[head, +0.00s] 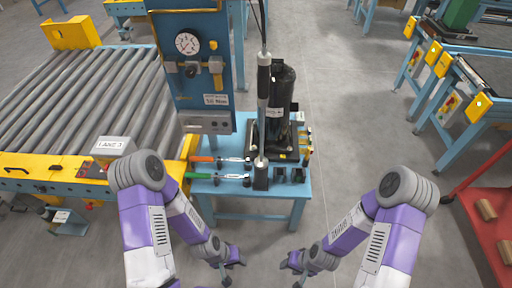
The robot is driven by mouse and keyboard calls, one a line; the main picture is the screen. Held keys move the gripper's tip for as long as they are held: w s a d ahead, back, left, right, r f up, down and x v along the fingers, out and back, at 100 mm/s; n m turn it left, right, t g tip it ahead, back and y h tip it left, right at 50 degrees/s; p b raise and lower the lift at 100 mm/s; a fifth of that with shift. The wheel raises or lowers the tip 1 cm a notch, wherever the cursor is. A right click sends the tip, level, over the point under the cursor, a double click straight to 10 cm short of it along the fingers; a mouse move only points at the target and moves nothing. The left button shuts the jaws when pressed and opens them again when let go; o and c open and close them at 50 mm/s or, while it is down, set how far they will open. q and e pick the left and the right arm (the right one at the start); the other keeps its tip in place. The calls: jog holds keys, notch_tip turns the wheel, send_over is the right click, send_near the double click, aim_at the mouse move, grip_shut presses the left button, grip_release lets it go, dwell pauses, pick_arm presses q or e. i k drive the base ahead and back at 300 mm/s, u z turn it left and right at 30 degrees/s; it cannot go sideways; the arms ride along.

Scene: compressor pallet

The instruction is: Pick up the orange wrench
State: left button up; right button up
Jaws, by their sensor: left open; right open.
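The orange-handled wrench (203,159) lies on the left part of the blue table (256,190), its handle pointing left and its metal shaft pointing right. A green-handled wrench (200,175) lies in front of it, roughly parallel. A black compressor (281,105) stands upright at the middle of the table. My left gripper (230,270) is open and empty, below and in front of the table. My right gripper (292,268) is open and empty, in front of the table to the right. Both grippers are small in view and apart from the wrenches.
A blue panel (205,95) with a round gauge (187,44) stands behind the wrenches. A hanging tool (263,90) comes down in front of the compressor. A roller conveyor (75,100) is at the left. A red cart (490,215) is at the right. Open floor lies right of the table.

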aim_at(248, 161)
jog(key=z, duration=1.1)
jog(key=i, duration=0.5)
jog(key=u, duration=2.85)
jog(key=i, duration=1)
jog(key=z, duration=0.05)
